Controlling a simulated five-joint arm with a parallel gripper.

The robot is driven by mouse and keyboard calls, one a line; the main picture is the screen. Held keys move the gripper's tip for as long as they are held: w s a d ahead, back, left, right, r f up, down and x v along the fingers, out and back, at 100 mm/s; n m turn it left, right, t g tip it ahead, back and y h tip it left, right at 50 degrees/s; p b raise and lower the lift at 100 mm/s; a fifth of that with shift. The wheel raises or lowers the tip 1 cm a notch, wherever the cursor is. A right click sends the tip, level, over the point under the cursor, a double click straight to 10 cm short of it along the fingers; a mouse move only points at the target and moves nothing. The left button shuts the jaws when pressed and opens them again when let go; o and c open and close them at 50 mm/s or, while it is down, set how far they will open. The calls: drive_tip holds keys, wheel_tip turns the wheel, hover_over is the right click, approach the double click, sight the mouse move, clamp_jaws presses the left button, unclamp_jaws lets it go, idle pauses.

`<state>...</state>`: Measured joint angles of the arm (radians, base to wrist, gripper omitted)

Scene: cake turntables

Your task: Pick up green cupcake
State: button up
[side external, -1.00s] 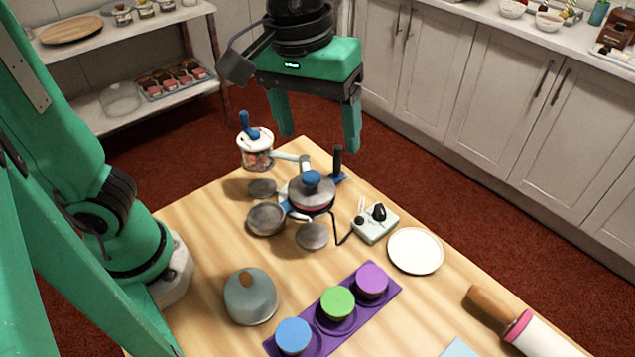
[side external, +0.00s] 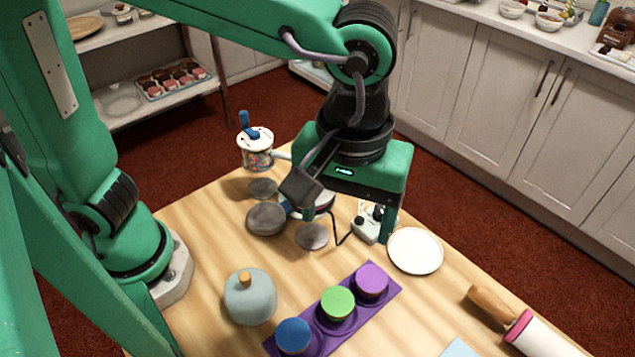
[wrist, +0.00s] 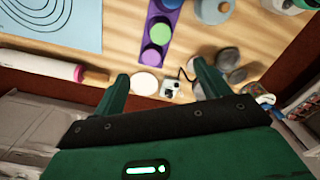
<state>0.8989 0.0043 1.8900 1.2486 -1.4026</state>
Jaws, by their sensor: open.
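The green cupcake (side external: 337,302) sits upright in the middle of a purple tray (side external: 391,282), between a blue cupcake (side external: 294,336) and a purple cupcake (side external: 371,280). My gripper (side external: 343,218) is open and empty, above the table behind the tray. Its left finger is partly hidden by the wrist camera mount in the side view. In the wrist view my gripper (wrist: 160,70) has its fingers spread wide. The green cupcake (wrist: 161,33) shows beyond the fingertips, past the purple cupcake (wrist: 151,57). Nothing is between the jaws.
A white plate (side external: 415,251) lies right of my gripper. A small control box (side external: 366,222) and grey discs (side external: 266,219) are under and beside it. A grey dome (side external: 250,299) stands left of the tray. A rolling pin (side external: 493,306) lies right. A candy jar (side external: 256,150) stands behind.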

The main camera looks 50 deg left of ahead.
hover_over(338, 302)
wheel_tip(338, 302, down, 17)
drive_tip(key=shift+s+f, duration=0.1)
drive_tip(key=shift+f, duration=0.1)
idle(0.3)
drive_tip(key=shift+f, duration=2.6)
drive_tip(key=shift+c, duration=0.4)
drive_tip(key=c, duration=1)
